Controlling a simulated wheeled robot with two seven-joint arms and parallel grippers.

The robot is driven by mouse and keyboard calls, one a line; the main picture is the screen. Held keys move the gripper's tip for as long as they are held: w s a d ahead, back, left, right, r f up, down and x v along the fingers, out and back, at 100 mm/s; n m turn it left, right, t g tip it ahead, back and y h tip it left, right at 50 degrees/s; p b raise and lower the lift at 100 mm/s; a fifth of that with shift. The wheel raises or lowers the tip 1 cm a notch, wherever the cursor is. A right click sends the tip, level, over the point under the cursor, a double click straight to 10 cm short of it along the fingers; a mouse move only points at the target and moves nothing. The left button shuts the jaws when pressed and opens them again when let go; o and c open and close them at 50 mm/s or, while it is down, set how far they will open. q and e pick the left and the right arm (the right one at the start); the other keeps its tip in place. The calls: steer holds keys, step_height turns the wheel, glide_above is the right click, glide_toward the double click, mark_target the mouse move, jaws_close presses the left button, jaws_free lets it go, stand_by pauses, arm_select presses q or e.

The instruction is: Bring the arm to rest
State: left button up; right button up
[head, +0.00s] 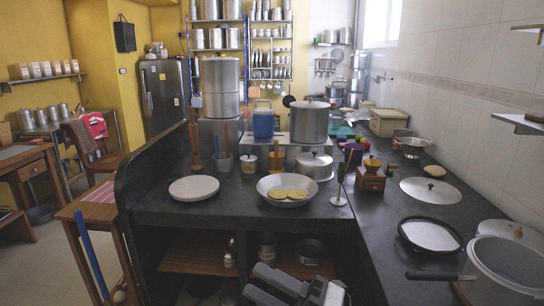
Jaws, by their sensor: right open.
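My right gripper (267,284) shows at the bottom middle of the head view, low in front of the dark counter's open shelf. It is grey, its jaws are open, and I see nothing between them. The bottom edge of the picture cuts off part of it and the arm behind it. My left gripper is not in view. The steel canisters stand on the counter behind: a tall stacked canister (220,75) and a wide lidded pot (310,122).
A large pot (480,270) stands at lower right. A wooden table (85,203) stands at left beside open floor.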

steer(key=s+d+f+m+t+h+p, duration=0.1)
steer(key=d+f+m+t+h, duration=0.5)
steer(key=m, duration=0.5)
steer(key=s+d+f+m+t+h+p, duration=0.15)
steer(key=d+f+m+h, duration=0.35)
steer(key=f+m+h, duration=0.5)
steer(key=s+d+f+m+g+h, duration=0.2)
steer(key=s+d+f+m+g, duration=0.3)
steer(key=s+f+m, duration=0.4)
steer(key=shift+s+d+f, duration=0.3)
steer(key=shift+s+f, duration=0.5)
steer(key=shift+s, duration=0.4)
